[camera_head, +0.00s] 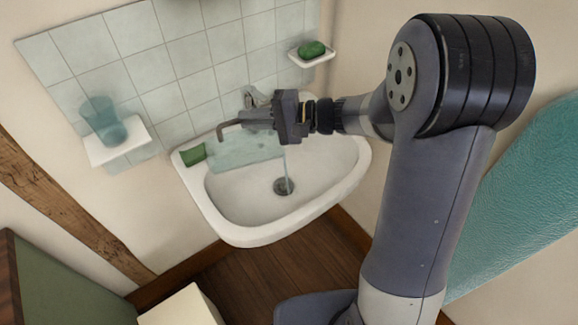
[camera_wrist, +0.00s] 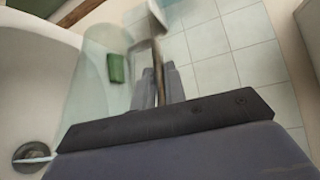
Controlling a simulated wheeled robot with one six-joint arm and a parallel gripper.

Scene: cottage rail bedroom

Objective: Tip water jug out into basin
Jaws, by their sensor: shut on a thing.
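The water jug (camera_head: 245,152) is clear, pale blue-green, and tipped on its side over the basin. My gripper (camera_head: 256,119) is shut on its dark handle (camera_head: 222,130), above the back of the basin. A thin stream of water (camera_head: 286,172) falls from the jug's right end toward the drain (camera_head: 284,187). The white basin (camera_head: 240,238) is fixed to the wall. In the wrist view the clear jug (camera_wrist: 97,75) shows left of the handle (camera_wrist: 158,72). How much water is left inside is hard to tell.
A green soap (camera_head: 192,155) lies at the basin's back left rim. The tap (camera_head: 255,97) is behind my gripper. A blue tumbler (camera_head: 103,120) stands on a white shelf (camera_head: 122,152) at left; another green soap (camera_head: 311,50) lies on a dish at right.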

